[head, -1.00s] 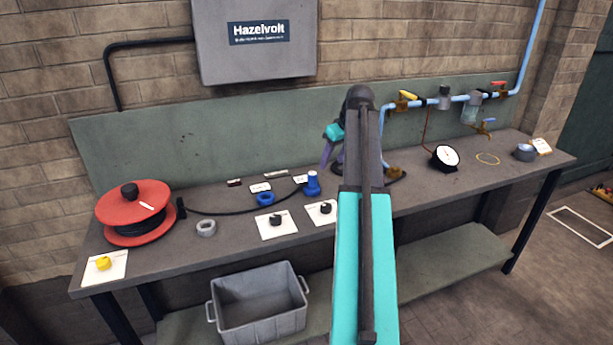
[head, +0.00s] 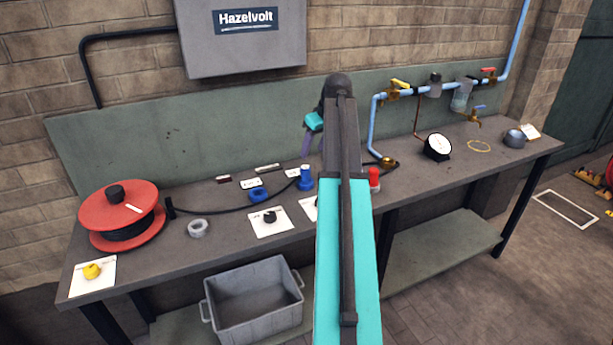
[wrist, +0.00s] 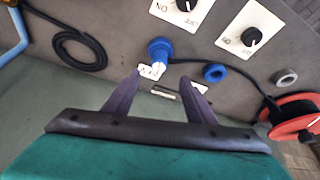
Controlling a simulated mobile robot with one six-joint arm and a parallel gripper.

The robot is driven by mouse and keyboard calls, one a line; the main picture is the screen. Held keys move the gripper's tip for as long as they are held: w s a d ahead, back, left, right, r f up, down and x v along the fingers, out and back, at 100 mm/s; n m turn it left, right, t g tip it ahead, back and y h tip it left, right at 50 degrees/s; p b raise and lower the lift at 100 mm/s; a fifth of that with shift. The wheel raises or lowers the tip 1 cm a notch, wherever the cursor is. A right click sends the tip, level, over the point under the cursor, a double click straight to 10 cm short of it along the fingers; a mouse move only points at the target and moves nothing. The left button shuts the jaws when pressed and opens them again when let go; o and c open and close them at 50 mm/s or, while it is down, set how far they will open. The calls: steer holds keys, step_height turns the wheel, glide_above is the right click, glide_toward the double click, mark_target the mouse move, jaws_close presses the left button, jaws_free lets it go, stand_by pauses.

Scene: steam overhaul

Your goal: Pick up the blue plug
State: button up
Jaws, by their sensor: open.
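The blue plug (head: 306,180) stands upright on the workbench (head: 225,225), just left of my arm in the head view. In the wrist view the blue plug (wrist: 158,48) is beyond the fingertips, near the middle, with a pale end towards me. A black cable runs from it towards the red reel (head: 120,222). My gripper (wrist: 161,78) is open with nothing between its two purple fingers. In the head view my gripper (head: 308,145) is partly hidden behind my arm, above and behind the plug.
A blue ring (head: 259,195) and small labels lie close to the plug. Switches on white cards (head: 270,230) stand in front. A red-topped item (head: 374,178) stands right of my arm. Pipework with valves (head: 390,96) is at the back right. A grey crate (head: 253,337) sits below.

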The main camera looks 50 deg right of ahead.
mark_target(306, 167)
steer(key=shift+p+x, duration=0.7)
steer(key=shift+x, duration=3.2)
steer(key=shift+f, duration=0.1)
steer(key=shift+p+x, duration=0.55)
steer(key=shift+x, duration=0.3)
steer(key=shift+p+x, duration=0.45)
steer(key=shift+x, duration=1.2)
steer(key=shift+w, duration=0.1)
steer(key=shift+c, duration=0.5)
steer(key=c, duration=1.1)
steer(key=shift+c, duration=0.2)
